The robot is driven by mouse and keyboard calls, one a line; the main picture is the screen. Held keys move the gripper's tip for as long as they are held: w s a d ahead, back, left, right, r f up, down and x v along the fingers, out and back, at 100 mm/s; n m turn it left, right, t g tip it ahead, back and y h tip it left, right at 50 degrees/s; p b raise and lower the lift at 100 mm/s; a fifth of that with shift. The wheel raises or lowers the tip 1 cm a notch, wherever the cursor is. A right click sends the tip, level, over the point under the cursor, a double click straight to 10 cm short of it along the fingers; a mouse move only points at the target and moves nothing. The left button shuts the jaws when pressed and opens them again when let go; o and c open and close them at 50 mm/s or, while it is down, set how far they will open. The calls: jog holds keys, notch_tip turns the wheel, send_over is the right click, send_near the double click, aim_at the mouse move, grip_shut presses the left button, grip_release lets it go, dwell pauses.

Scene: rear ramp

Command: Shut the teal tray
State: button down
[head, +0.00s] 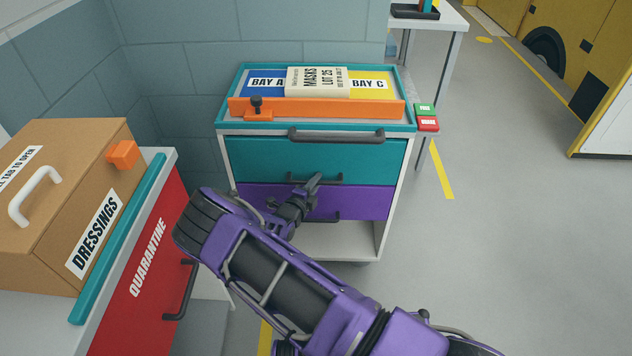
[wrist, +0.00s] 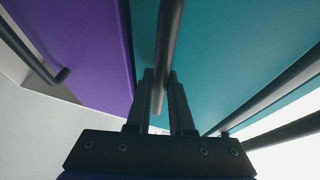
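The teal tray (head: 265,157) is the upper drawer front in the white cart, and it also shows in the wrist view (wrist: 225,55). I cannot tell how far it stands out from the cart. Its dark bar handle (head: 328,178) runs along its lower part. My gripper (head: 314,184) is at this handle. In the wrist view, the fingers of my gripper (wrist: 163,90) lie close on both sides of the handle bar (wrist: 168,45) and appear shut on it. My arm hides part of the cart's lower front.
A purple drawer (head: 362,202) is just below the teal tray, above an open shelf. A dark rail (head: 336,135) crosses above it. At left, a brown dressings box (head: 60,240) stands on a red-fronted quarantine cabinet (head: 140,270). The floor at right is clear.

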jog(key=shift+w+r, duration=0.15)
jog(key=shift+w, duration=0.1)
jog(key=c, duration=1.1)
grip_release()
jog(key=p+v, duration=0.2)
jog(key=v, duration=1.5)
jog(key=shift+s+a, duration=0.1)
jog(key=shift+s, duration=0.15)
